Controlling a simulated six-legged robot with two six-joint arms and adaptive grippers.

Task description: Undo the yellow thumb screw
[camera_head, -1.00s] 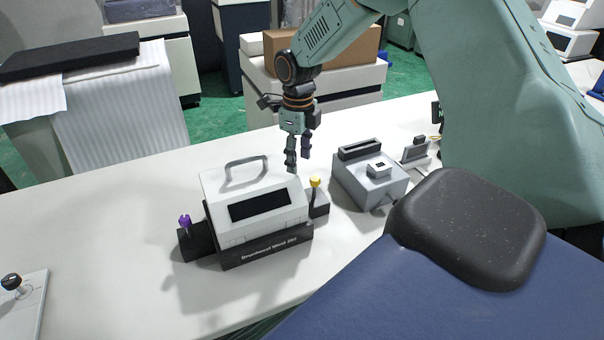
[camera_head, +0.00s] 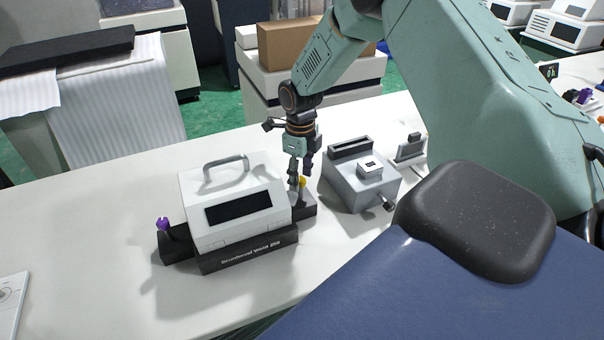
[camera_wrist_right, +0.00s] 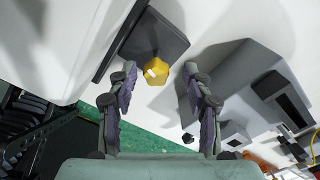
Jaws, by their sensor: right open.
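The yellow thumb screw (camera_head: 301,181) stands on the dark base at the right side of the white machine (camera_head: 236,202). In the right wrist view its yellow head (camera_wrist_right: 155,71) shows just beyond the fingertips, nearer the left finger. My right gripper (camera_head: 301,181) is just above and around the screw in the head view, with its fingers pointing down. In the right wrist view my right gripper (camera_wrist_right: 158,80) is open, with nothing between its pads. A purple thumb screw (camera_head: 163,225) stands at the machine's left side. My left gripper is not in view.
A grey device (camera_head: 348,190) with a small raised block stands close to the right of the machine. A smaller stand (camera_head: 409,151) is behind it. A white plate (camera_head: 12,300) lies at the left edge.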

